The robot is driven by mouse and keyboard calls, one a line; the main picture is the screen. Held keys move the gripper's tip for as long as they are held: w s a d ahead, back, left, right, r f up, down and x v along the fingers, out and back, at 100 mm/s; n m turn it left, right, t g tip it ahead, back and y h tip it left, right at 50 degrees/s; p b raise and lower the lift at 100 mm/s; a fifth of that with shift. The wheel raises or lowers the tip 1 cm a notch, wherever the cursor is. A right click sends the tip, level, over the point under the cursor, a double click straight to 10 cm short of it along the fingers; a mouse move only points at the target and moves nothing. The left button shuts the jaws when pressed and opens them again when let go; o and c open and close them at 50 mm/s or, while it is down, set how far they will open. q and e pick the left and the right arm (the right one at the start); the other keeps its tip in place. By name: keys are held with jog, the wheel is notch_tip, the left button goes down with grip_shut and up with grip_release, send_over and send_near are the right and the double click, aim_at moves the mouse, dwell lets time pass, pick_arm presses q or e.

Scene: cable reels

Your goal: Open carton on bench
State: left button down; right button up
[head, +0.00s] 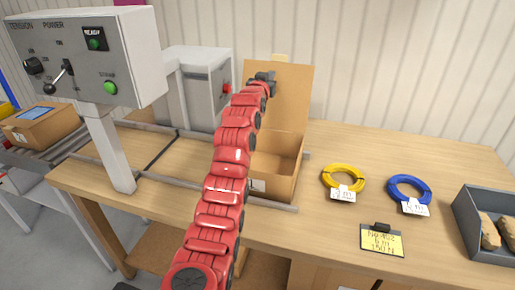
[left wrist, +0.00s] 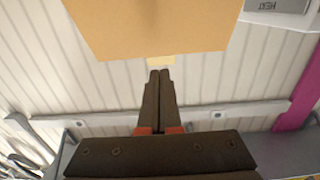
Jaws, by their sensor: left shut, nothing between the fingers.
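The cardboard carton (head: 281,168) stands on the wooden bench (head: 340,150), left of the cable coils. Its lid (head: 291,98) stands raised at the back, and the inside shows; my arm hides the carton's left part. My left gripper (head: 262,76) is at the raised lid's upper left edge, shut and empty. In the left wrist view the shut fingertips (left wrist: 160,73) point toward the edge of the brown lid (left wrist: 150,28). I cannot tell whether they touch it. My right gripper is not in view.
A grey control box (head: 100,55) on a post stands at the left, with a grey machine (head: 195,85) behind. A yellow coil (head: 357,175), a blue coil (head: 395,192), a yellow note (head: 381,241) and a dark tray (head: 468,228) lie to the right. The bench's back right is clear.

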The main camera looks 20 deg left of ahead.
pick_arm(q)
jog(key=s+r+b, duration=0.2)
jog(key=s, duration=0.7)
jog(key=shift+a, duration=0.15)
jog(key=shift+f, duration=0.1)
